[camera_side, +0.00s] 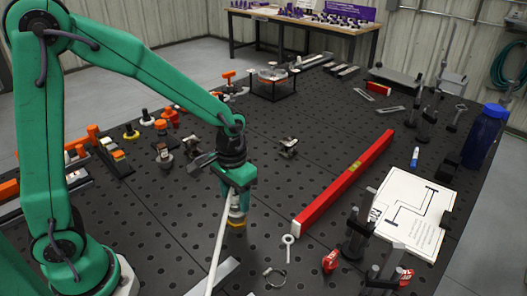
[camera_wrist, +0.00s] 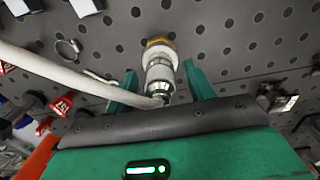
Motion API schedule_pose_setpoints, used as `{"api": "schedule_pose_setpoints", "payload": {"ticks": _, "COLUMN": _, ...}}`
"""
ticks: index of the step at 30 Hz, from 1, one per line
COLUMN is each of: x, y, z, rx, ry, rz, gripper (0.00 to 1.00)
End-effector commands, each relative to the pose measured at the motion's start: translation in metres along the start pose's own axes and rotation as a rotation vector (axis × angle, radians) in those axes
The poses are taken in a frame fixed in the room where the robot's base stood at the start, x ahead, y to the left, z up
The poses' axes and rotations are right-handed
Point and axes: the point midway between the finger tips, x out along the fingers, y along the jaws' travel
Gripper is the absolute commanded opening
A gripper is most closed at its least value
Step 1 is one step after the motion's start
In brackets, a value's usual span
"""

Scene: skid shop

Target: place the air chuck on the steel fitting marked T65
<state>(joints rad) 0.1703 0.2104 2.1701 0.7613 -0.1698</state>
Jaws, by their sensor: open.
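The air chuck (camera_wrist: 160,80) is a silver cylinder with a white hose (camera_wrist: 70,80) running from it. It stands roughly upright, with a white collar and a brass-coloured part (camera_wrist: 157,42) at its far end. In the side view that brass-coloured end (camera_side: 236,221) shows just under my gripper (camera_side: 238,205), at the table top. My gripper is open, one finger on each side of the chuck in the wrist view (camera_wrist: 161,82). I cannot read a T65 mark on any fitting, and I cannot tell whether the chuck's end sits on one.
Red tags (camera_side: 330,261) lie at the front right of the perforated table, near clamps. A long red level (camera_side: 345,183) lies to the right of my gripper. A small metal fixture (camera_side: 288,147) stands behind. Several valves and orange-handled clamps (camera_side: 75,150) line the left.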

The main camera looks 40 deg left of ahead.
Motion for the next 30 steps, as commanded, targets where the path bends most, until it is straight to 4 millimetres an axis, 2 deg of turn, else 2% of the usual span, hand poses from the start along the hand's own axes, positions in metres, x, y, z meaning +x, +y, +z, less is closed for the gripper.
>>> {"api": "schedule_pose_setpoints", "payload": {"ticks": 5, "x": -0.003, "y": 0.0, "z": 0.0, "rx": 0.0, "ry": 0.002, "rz": 0.0, "gripper": 0.53}}
{"api": "schedule_pose_setpoints", "payload": {"ticks": 11, "x": -0.019, "y": 0.0, "z": -0.001, "rx": 0.0, "ry": 0.004, "rz": 0.001, "gripper": 0.53}}
{"api": "schedule_pose_setpoints", "payload": {"ticks": 24, "x": -0.087, "y": 0.0, "z": -0.001, "rx": 0.0, "ry": 0.004, "rz": 0.001, "gripper": 0.53}}
{"api": "schedule_pose_setpoints", "payload": {"ticks": 30, "x": -0.112, "y": 0.0, "z": -0.001, "rx": 0.0, "ry": 0.003, "rz": 0.001, "gripper": 0.53}}
